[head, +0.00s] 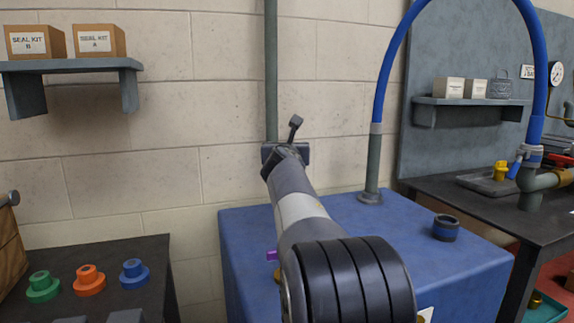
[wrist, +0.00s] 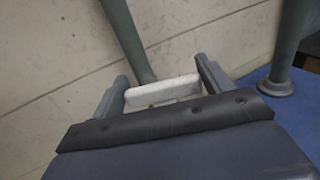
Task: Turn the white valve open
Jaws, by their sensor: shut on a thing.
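The white valve handle (wrist: 165,90) shows in the wrist view as a pale bar lying across the gap between the two fingers of my gripper (wrist: 162,74). My gripper is shut on it, with one finger at each end. The bar sits just in front of a grey-green vertical pipe (wrist: 128,40). In the head view, my gripper (head: 285,153) reaches to the foot of the visible part of that pipe (head: 271,70) by the wall. There my arm and gripper hide the white handle and the valve body.
A blue cabinet (head: 400,225) stands below and right of my arm, with a blue hose (head: 385,75) rising from it. A shelf with boxes (head: 70,65) is at upper left. A dark table (head: 150,265) with coloured fittings is at lower left. A workbench (head: 530,220) is at right.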

